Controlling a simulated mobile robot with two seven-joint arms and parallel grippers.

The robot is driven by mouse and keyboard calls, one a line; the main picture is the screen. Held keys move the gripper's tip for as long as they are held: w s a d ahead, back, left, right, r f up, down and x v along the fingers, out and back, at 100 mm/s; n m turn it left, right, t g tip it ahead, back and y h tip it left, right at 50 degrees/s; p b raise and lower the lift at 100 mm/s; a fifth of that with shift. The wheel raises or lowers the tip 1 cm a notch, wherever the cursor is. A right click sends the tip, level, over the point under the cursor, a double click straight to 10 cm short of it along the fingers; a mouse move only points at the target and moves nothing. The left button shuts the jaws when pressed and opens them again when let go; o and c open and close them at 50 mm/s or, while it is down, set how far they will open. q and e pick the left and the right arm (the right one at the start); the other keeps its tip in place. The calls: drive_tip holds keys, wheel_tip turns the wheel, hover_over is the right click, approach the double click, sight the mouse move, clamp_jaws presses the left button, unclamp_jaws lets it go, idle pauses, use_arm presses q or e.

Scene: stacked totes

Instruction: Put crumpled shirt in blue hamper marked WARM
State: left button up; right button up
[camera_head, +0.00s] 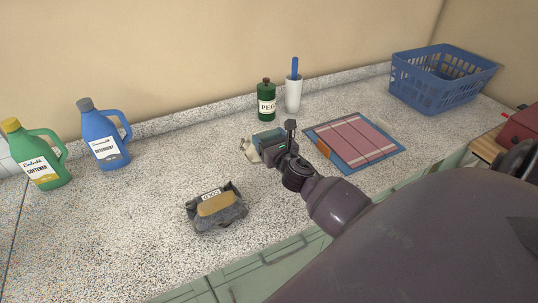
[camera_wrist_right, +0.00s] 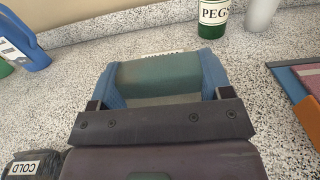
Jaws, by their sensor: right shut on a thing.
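The small blue hamper (camera_wrist_right: 112,84) sits on the counter in front of my right gripper. A pale label on its far rim is too foreshortened to read surely. A crumpled dull-green cloth (camera_wrist_right: 158,76), apparently the shirt, lies between the hamper's blue sides. My right gripper (camera_head: 266,146) is at the hamper, its fingers set wide apart and shut on what looks like this cloth. The wrist view shows the dark fingers (camera_wrist_right: 160,100) at either side. The gripper's bar hides the near part, and I cannot tell whether the fingers also touch the hamper. My left gripper is not in view.
A grey hamper (camera_head: 207,223) marked COLD holds a tan cloth, nearer the front. Softener (camera_head: 41,163) and detergent (camera_head: 101,142) bottles stand left. A green PEGS jar (camera_head: 266,105) and white cup (camera_head: 293,95) stand behind. A folded striped cloth (camera_head: 352,139) and blue basket (camera_head: 418,94) are right.

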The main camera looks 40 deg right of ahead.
drive_tip(key=shift+f+b, duration=0.95)
drive_tip(key=shift+f, duration=1.8)
drive_tip(key=shift+f, duration=0.2)
drive_tip(key=o, duration=1)
drive_tip(key=shift+o, duration=0.2)
drive_tip(key=shift+r, duration=0.1)
